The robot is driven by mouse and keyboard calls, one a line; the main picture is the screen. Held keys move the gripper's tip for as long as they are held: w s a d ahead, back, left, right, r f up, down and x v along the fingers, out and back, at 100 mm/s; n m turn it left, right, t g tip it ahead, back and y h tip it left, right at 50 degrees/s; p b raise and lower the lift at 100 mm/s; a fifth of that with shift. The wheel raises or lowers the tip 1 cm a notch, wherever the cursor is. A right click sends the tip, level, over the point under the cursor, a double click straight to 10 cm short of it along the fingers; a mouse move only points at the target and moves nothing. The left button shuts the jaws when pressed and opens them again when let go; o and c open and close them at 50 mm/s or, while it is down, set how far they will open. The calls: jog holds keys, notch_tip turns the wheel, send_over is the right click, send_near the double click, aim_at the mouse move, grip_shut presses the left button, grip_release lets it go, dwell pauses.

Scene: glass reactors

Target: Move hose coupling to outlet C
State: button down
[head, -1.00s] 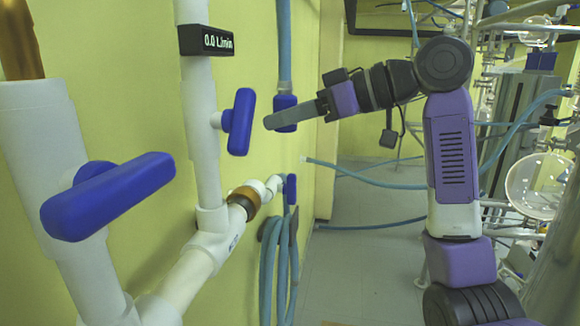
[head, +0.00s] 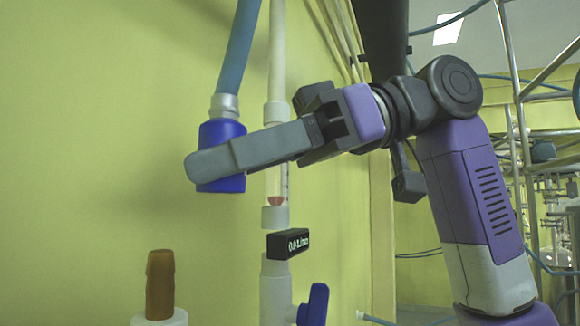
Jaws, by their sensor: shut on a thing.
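The hose coupling (head: 222,131) is a blue cylinder with a silver collar. It hangs on the end of a blue hose (head: 240,45) that runs up out of view. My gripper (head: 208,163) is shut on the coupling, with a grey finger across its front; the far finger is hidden. The coupling looks upright and hangs in the air. A brown ribbed outlet fitting (head: 160,284) stands upright on a white pipe top (head: 160,318), lower and to the left of the coupling, apart from it. No letter on this outlet is visible.
A white vertical pipe (head: 278,75) with a flow display (head: 288,244) and a blue valve handle (head: 314,304) stands right of the coupling. A yellow wall (head: 90,120) is behind. Metal frames and glassware are at the far right. The space between coupling and brown fitting looks clear.

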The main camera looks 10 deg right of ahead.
jog(key=g, duration=0.1)
send_over(164, 306)
jog(key=shift+w+a+f+n, duration=0.2)
jog(key=shift+w+f+n, duration=0.2)
jog(key=shift+f, duration=0.3)
jog(key=shift+f+b, duration=0.85)
jog(key=shift+f, duration=0.05)
jog(key=shift+d+f, duration=0.1)
jog(key=shift+f, duration=0.15)
jog(key=shift+f+b, duration=1.2)
jog(key=shift+f, duration=1.25)
dwell(0.4)
jog(key=c, duration=0.8)
grip_release()
jog(key=shift+b+v, duration=0.5)
jog(key=shift+v, duration=3.4)
